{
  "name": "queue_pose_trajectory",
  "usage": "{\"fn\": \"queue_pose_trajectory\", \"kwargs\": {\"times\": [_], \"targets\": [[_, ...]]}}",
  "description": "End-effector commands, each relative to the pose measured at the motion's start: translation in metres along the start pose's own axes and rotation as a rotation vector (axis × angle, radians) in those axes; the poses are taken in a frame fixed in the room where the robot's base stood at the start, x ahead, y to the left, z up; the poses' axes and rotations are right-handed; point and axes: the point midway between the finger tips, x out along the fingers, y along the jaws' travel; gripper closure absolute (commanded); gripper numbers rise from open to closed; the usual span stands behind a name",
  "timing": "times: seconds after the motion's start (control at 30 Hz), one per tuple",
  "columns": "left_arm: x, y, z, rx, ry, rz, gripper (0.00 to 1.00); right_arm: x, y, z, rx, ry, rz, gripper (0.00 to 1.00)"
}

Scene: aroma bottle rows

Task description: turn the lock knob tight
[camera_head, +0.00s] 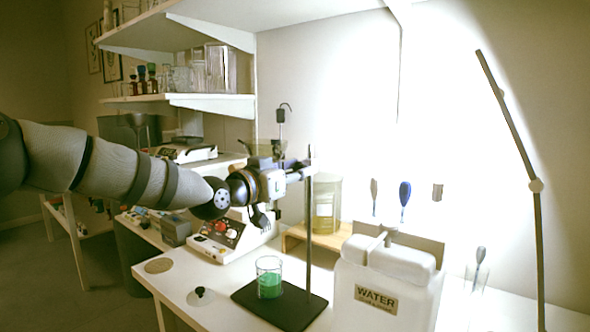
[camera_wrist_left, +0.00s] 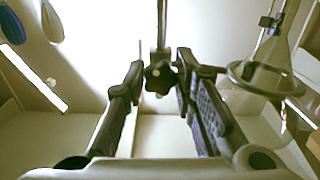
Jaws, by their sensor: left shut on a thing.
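The dark lock knob (camera_wrist_left: 160,76) sits on the upright rod of the retort stand, between my left fingertips in the left wrist view. My left gripper (camera_wrist_left: 157,78) is shut on the knob. In the head view my left gripper (camera_head: 303,170) reaches in from the left to the upper part of the rod (camera_head: 309,230), and its fingers hide the knob. The stand's black base (camera_head: 300,312) rests on the white bench. A ring with a glass flask or funnel (camera_wrist_left: 270,62) shows at the right of the wrist view.
A beaker of green liquid (camera_head: 269,278) stands on the stand's base. A white WATER container (camera_head: 385,285) is close at the right. A hotplate-like device (camera_head: 225,238) sits behind on the left. Shelves with glassware (camera_head: 205,70) hang above.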

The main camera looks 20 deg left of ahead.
Motion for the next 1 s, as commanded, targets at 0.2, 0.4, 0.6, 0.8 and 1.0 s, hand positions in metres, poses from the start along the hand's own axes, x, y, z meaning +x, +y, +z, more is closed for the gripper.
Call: {"fn": "queue_pose_trajectory", "kwargs": {"times": [0.2, 0.4, 0.6, 0.8, 1.0], "targets": [[-0.001, 0.000, -0.009, 0.166, 0.014, -0.002, 1.00, -0.010, 0.000, -0.007, 0.000, 0.034, -0.001, 0.72], [-0.001, 0.000, -0.008, 0.271, 0.012, -0.002, 1.00, -0.015, -0.001, -0.011, 0.000, 0.050, -0.002, 0.72], [-0.001, -0.001, -0.007, 0.333, 0.013, -0.002, 1.00, -0.017, -0.001, -0.013, -0.001, 0.059, -0.002, 0.72], [0.000, -0.001, -0.007, 0.356, 0.012, -0.002, 1.00, -0.018, -0.001, -0.013, -0.001, 0.062, -0.002, 0.72], [0.000, -0.001, -0.006, 0.359, 0.011, -0.002, 1.00, -0.018, -0.001, -0.013, -0.001, 0.062, -0.002, 0.72]]}}
